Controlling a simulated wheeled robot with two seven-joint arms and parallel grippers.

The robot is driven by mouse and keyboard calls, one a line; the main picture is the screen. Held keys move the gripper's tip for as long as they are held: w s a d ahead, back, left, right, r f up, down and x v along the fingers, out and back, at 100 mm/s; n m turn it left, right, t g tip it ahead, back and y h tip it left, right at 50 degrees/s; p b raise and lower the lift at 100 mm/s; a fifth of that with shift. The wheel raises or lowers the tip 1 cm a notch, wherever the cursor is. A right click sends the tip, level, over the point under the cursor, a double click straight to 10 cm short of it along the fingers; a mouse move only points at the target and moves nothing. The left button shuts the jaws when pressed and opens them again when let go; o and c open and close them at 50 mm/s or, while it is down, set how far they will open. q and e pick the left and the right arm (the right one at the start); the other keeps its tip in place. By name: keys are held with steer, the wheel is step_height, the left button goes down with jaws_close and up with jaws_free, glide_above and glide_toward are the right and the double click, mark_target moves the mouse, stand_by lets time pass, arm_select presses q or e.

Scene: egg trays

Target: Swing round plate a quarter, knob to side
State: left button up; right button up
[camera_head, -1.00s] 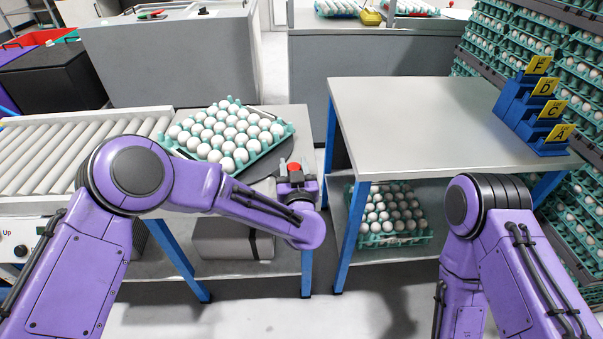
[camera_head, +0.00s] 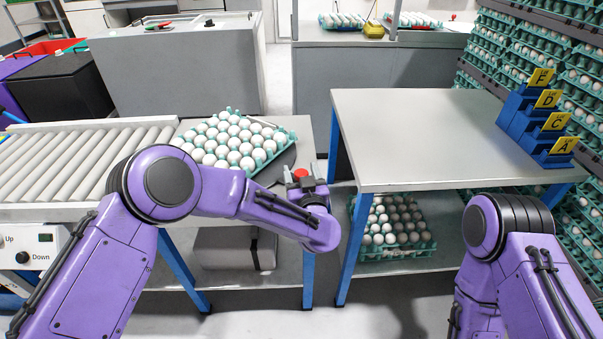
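The round plate (camera_head: 282,166) is a dark grey disc on the small table by the roller conveyor, mostly hidden under a tray of white eggs. A teal egg tray (camera_head: 285,136) full of white eggs lies on it, set at an angle. The red knob (camera_head: 300,173) is at the plate's near right side, towards me. My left gripper (camera_head: 303,180) is at the knob, with dark finger parts close around it. Whether the fingers press on it cannot be told. My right arm comes in at the lower right; its gripper is out of view.
The roller conveyor (camera_head: 75,165) adjoins the small table on the left. A bare grey table (camera_head: 420,140) stands to the right, with blue lettered holders (camera_head: 535,135) at its far right. Another egg tray (camera_head: 395,250) is on its lower shelf. Stacked egg trays line the right side.

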arm_select(q)
steer(key=v, duration=1)
steer(key=shift+s, duration=0.25)
